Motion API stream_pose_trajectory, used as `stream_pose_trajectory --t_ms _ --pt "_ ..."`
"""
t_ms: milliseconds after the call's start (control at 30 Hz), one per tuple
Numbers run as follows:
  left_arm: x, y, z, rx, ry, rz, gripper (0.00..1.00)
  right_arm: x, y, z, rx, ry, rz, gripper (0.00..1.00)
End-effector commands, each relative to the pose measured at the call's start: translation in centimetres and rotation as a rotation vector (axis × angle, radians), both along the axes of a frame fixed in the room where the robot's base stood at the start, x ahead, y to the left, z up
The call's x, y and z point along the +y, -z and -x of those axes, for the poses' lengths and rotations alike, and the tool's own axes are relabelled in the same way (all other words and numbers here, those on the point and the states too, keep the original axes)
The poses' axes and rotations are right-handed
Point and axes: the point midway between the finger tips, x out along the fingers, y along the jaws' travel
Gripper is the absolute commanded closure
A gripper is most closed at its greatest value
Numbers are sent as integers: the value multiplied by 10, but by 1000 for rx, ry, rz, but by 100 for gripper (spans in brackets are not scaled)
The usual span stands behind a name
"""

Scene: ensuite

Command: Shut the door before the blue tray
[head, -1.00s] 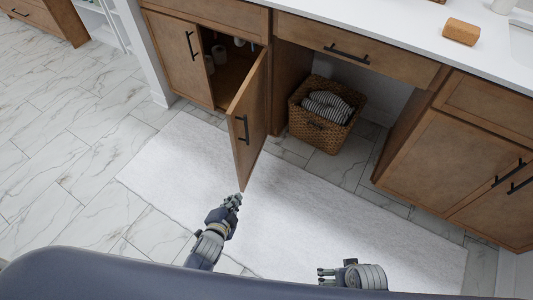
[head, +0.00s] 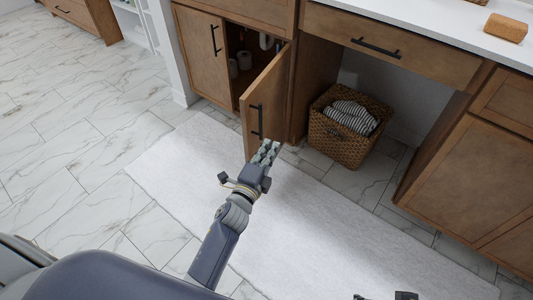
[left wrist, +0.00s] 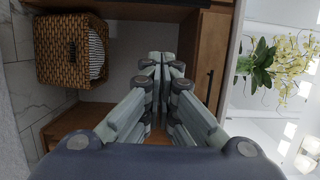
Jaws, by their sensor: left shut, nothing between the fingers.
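The brown cabinet door (head: 268,92) stands open, swung out towards me, with a black bar handle (head: 256,122) near its free edge. Its outer face shows. To its left is the dark cabinet opening (head: 240,38) with white rolls inside. My left gripper (head: 268,150) is shut and empty, in front of the door's lower part on the outer-face side; I cannot tell whether it touches. In the left wrist view its closed fingers (left wrist: 161,62) point ahead. Only a sliver of my right gripper (head: 404,296) shows at the bottom edge. No blue tray is visible.
A wicker basket (head: 345,145) with striped towels stands right of the door under a drawer (head: 385,45); it also shows in the left wrist view (left wrist: 62,48). A white rug (head: 300,215) covers the floor in front. An orange-brown block (head: 506,27) lies on the white counter.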

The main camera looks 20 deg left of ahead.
Motion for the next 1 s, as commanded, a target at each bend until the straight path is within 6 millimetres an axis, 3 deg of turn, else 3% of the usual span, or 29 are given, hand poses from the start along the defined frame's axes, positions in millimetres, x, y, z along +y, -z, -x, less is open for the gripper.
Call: stream_pose_trajectory --t_ms 367,500,633,1000 --pt "-6 1 -66 -1 1 1 100 -1 3 3 -4 0 0 6" --pt "17 0 -70 2 0 -3 100 -1 0 3 -3 0 0 6" --pt "27 1 -74 2 1 -2 100 -1 0 3 -3 0 0 6" --pt "32 1 -75 1 0 2 100 -1 0 3 -3 0 0 6"
